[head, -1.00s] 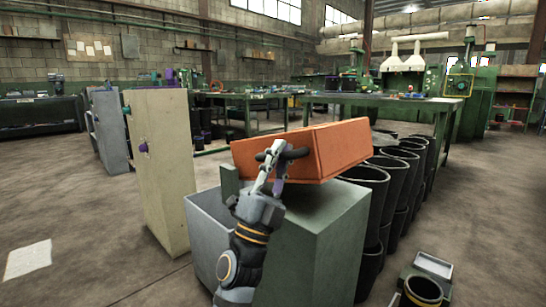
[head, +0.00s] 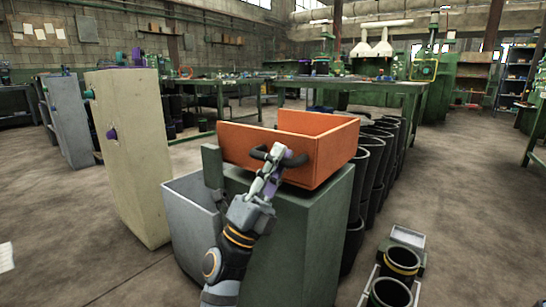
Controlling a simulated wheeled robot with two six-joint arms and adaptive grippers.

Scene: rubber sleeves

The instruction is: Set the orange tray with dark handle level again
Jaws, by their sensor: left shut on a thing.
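The orange tray (head: 337,152) sits over the top of a green cabinet (head: 312,235), its open top and inside showing. It looks close to level; I cannot tell whether a slight tilt is left or whether its whole underside touches the cabinet. Its dark handle (head: 259,154) is on the wall facing me. My left gripper (head: 274,163) comes up from below and is shut on this handle. The fingers cover part of the handle and of that wall. My right gripper is out of view.
A grey open bin (head: 190,215) stands against the cabinet's left side. A tall beige cabinet (head: 133,165) is further left. Black buckets (head: 372,165) line up behind on the right. More black containers (head: 402,262) are at lower right.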

